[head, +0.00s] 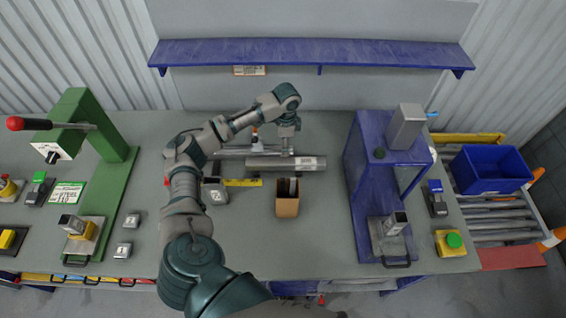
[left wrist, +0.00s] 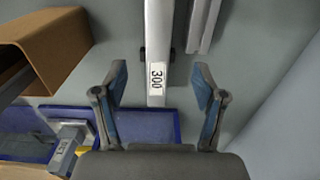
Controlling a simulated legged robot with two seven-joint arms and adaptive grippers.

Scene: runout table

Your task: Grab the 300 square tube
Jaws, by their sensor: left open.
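The 300 square tube (left wrist: 160,35) is a grey bar with a white label reading 300 near its end in the left wrist view. In the head view it lies on the bench (head: 330,220) as the front grey bar (head: 262,164), its label at the right end. My left gripper (left wrist: 160,80) is open, with one finger on each side of the labelled end in the picture. The tube does not appear gripped; the height gap is hard to tell. In the head view this gripper (head: 287,143) is over the bars, its fingers hard to make out. My right gripper is not in view.
Another grey profile (left wrist: 206,20) lies beside the tube, on the far side in the head view. A brown open box (head: 287,203) stands just in front. A blue stand (head: 362,190) is to the right, a green press (head: 115,185) to the left. A blue shelf (head: 310,52) runs behind.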

